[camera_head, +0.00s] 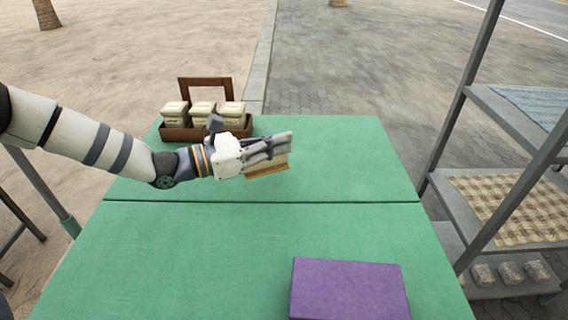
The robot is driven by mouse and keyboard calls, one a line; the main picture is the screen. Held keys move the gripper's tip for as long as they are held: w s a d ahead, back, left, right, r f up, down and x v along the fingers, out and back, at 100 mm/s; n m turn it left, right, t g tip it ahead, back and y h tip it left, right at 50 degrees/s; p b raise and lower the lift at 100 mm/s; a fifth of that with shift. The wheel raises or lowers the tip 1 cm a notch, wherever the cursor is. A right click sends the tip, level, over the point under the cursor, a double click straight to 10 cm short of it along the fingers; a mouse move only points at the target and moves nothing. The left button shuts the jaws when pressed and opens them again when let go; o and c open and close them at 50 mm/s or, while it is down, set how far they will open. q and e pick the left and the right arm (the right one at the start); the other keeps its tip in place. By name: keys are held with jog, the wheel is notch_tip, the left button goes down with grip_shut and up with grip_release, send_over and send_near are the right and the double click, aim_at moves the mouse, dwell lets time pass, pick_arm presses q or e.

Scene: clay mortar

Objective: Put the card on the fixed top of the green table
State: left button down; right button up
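The green table (170,245) has a flat top split by a dark seam into a far part and a near part. I cannot tell from this view which part is fixed. My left gripper (268,152) is over the far part, just beyond the seam. Its fingers are closed on a small tan, flat-edged piece that looks like the card (268,169), mostly hidden by the fingers. I cannot tell whether the card touches the table. My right gripper is not in view.
A brown wooden carrier (177,134) with several cream packets (203,112) stands at the far left of the table, close behind my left gripper. A purple block (348,288) lies at the near edge. A grey shelf rack (462,207) stands right of the table. The near left top is clear.

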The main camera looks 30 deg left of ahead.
aim_at(280, 161)
pick_arm(q)
jog(key=shift+w+a+f, duration=0.1)
jog(key=shift+w+f, duration=0.25)
jog(key=shift+f, duration=0.05)
jog(key=f, duration=0.1)
jog(key=f+b, duration=0.1)
jog(key=f, duration=0.1)
jog(key=shift+w+f, duration=0.2)
jog(key=shift+f, duration=0.1)
jog(key=shift+r, duration=0.15)
jog(key=shift+f+b, duration=0.2)
jog(key=shift+b, duration=0.1)
jog(key=c, duration=1.8)
grip_release()
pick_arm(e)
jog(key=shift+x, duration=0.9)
pick_arm(q)
jog(key=shift+r, duration=0.15)
